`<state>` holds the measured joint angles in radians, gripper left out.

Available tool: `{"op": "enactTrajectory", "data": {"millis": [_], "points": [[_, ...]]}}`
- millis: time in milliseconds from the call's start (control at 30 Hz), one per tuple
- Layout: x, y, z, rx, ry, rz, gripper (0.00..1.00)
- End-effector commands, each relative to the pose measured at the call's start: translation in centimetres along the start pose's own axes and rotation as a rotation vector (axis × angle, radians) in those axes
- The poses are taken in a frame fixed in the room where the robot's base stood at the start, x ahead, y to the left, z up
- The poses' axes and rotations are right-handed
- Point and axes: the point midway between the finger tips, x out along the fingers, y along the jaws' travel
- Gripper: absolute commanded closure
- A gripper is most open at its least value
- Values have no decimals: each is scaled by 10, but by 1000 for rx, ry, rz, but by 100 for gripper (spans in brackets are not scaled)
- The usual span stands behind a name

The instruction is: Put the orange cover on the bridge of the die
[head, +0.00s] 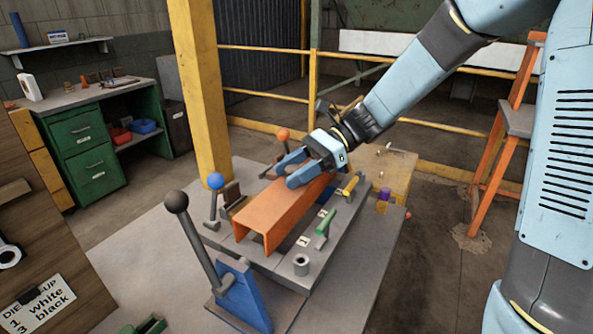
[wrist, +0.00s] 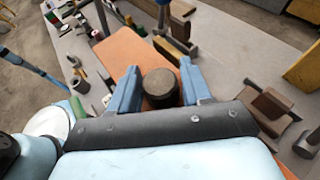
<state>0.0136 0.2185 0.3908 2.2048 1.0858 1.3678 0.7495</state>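The orange cover (head: 286,214) is a long channel, open side down, lying lengthwise over the grey die (head: 335,236) on the table. Its near end is open and faces the front left; it also shows in the wrist view (wrist: 128,50). My gripper (head: 284,174) is over the cover's far part. In the wrist view its two blue fingers (wrist: 160,66) stand on either side of a dark round knob (wrist: 160,88) above the cover. They are very close to the knob, but I cannot tell if they press on it. The bridge is hidden.
A blue-based lever (head: 240,295) with a black knob stands at the near left. A blue-knobbed lever (head: 215,195) and an orange-knobbed lever (head: 283,136) are beside the die. A green-handled clamp (head: 325,222) and a grey ring (head: 301,264) are on the right. The table's near right is clear.

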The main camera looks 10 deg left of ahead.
Motion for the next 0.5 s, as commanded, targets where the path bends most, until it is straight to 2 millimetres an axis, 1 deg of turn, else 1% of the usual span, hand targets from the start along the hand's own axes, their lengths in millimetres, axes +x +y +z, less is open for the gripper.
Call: {"op": "enactTrajectory", "data": {"millis": [33,167,200,500], "points": [[0,0,0,0,0,0,47],[0,0,0,0,0,0,34],[0,0,0,0,0,0,33],[-3,0,2,0,1,-2,33]]}}
